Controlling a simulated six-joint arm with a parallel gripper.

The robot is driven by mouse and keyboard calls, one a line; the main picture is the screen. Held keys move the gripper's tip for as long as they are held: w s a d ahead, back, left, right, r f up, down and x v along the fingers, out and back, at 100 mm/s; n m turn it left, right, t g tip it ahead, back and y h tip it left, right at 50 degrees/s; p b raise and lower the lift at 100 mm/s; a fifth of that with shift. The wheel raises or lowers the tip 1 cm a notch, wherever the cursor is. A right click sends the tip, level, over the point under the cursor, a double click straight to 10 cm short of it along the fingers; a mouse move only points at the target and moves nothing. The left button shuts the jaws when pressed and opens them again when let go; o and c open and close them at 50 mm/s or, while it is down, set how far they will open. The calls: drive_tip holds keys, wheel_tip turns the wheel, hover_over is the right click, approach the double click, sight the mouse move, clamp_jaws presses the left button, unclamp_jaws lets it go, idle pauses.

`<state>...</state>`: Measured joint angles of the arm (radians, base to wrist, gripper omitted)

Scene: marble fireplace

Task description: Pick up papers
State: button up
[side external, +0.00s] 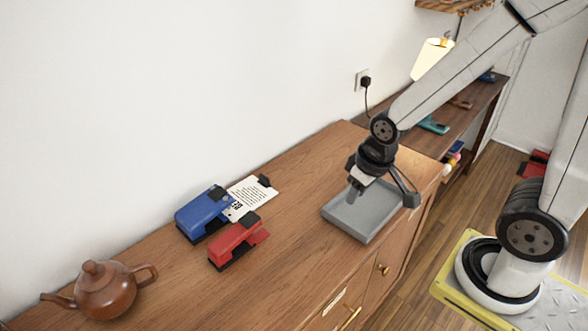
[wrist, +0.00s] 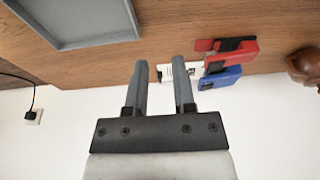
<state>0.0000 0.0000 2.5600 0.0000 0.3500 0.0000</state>
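The white printed papers (side external: 247,197) lie on the wooden cabinet top between a blue stapler (side external: 200,212) and a small black object (side external: 264,181), which looks like a clip, at their far corner. A red stapler (side external: 235,240) sits just in front of them. My gripper (side external: 354,191) hangs above the grey tray (side external: 372,218), to the right of the papers and apart from them. In the wrist view my gripper's two fingers stand apart with nothing between them. There the papers (wrist: 193,71) show just right of the fingers, partly hidden behind the right finger.
A brown teapot (side external: 107,290) stands at the left end of the cabinet. The white wall runs along its back, with a plugged-in cord (side external: 366,83). The wood between the papers and the tray is clear. A lower shelf unit with a lamp (side external: 431,60) stands behind.

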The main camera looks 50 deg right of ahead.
drive_tip(key=shift+o, duration=1.2)
drive_tip(key=t, duration=0.2)
approach(263, 177)
drive_tip(key=f, duration=0.2)
drive_tip(key=shift+w+d+r, duration=0.15)
drive_tip(key=shift+w+r, duration=0.05)
drive_tip(key=shift+w, duration=0.2)
drive_tip(key=shift+f, duration=0.15)
drive_tip(key=shift+x, duration=1.15)
